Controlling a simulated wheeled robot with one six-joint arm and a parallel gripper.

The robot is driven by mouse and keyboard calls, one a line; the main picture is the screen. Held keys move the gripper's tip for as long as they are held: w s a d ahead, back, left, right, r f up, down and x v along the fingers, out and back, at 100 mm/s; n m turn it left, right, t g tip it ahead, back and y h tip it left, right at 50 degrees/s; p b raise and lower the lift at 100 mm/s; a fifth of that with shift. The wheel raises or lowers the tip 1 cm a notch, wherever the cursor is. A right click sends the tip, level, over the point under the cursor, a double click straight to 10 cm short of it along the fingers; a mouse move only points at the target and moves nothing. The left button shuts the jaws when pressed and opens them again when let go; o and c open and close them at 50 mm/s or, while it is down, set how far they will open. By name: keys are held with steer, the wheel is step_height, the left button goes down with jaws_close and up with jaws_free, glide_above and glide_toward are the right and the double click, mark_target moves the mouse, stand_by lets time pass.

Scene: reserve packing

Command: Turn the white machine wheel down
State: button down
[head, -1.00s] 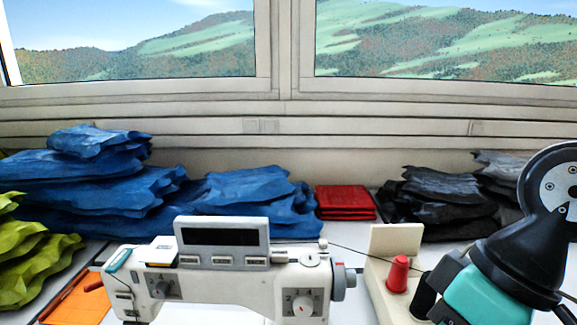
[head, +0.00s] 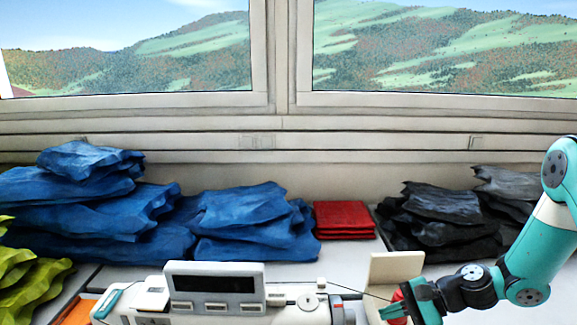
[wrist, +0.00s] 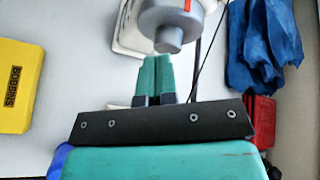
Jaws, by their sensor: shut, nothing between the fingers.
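The white sewing machine (head: 290,314) stands at the bottom of the head view, cut off by the picture's lower edge. Its grey wheel (head: 339,314) is at the machine's right end, partly visible. In the wrist view the wheel (wrist: 170,24) is at the top, with a red mark on its rim and a round grey hub. My gripper (wrist: 155,60) is shut and empty, its green fingertips close by the hub. I cannot tell whether they touch it. In the head view my gripper (head: 388,312) is right of the wheel, near the thread stand.
A cream thread stand (head: 396,266) with a red spool (head: 397,295), partly hidden, is beside my gripper. A yellow bobbins box (wrist: 18,85) lies left in the wrist view. Blue (head: 245,222), red (head: 344,220) and dark grey (head: 435,215) fabric piles line the back.

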mark_target(342, 318)
steer(key=a+f+m+t, duration=0.1)
steer(key=a+f+m, duration=0.2)
steer(key=a, duration=0.2)
steer(key=shift+w+f+y+p, duration=0.2)
steer(key=shift+f+y+p, duration=0.05)
steer(key=shift+y+p, duration=0.15)
stand_by(0.7)
